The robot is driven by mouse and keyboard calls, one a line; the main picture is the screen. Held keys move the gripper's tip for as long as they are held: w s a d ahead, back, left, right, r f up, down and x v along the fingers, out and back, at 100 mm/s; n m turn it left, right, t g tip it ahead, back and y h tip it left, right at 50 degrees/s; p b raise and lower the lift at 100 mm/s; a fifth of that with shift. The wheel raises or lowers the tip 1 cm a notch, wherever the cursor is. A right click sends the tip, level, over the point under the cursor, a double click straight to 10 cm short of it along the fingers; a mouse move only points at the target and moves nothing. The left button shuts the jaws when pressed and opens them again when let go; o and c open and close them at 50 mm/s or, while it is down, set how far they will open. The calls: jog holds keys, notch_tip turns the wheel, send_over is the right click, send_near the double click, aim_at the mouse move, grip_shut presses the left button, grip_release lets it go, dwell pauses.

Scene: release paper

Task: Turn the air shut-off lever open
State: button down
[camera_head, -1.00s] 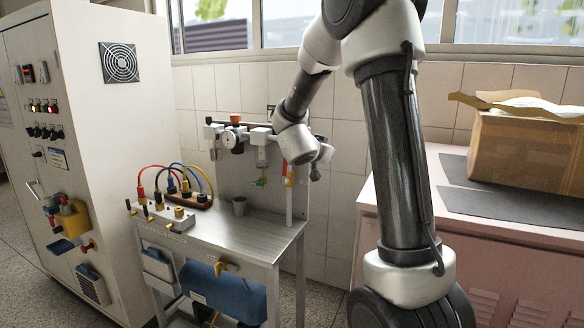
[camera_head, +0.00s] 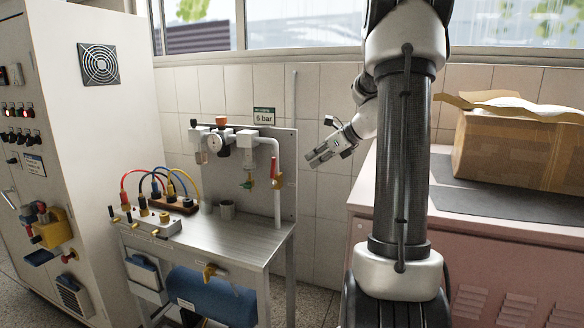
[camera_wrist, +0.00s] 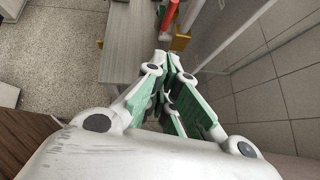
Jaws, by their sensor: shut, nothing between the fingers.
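The red air shut-off lever (camera_head: 274,167) stands upright, along the white vertical pipe (camera_head: 277,205) at the right of the bench's back panel. A brass-coloured valve body (camera_head: 278,182) sits at its lower end. In the wrist view the red lever (camera_wrist: 170,14) and the yellowish valve part (camera_wrist: 181,42) show at the top, beyond my fingertips. My gripper (camera_head: 312,160) is shut and empty, to the right of the lever and clear of it, pointing left and slightly down. Its closed fingers (camera_wrist: 165,62) show in the wrist view.
A control cabinet (camera_head: 90,150) stands left. A pink cabinet (camera_head: 480,270) with a cardboard box (camera_head: 515,150) stands right. Open space lies between bench and pink cabinet.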

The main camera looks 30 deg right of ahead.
aim_at(274, 169)
jog(key=w+r+x, duration=0.1)
jog(key=r+x, duration=0.1)
jog(key=x, duration=1)
jog(key=shift+w+a, duration=0.5)
jog(key=shift+w+a+r, duration=0.25)
jog(key=shift+w+a, duration=0.25)
jog(key=shift+w, duration=0.2)
jog(key=shift+w+r, duration=0.1)
jog(key=shift+r, duration=0.1)
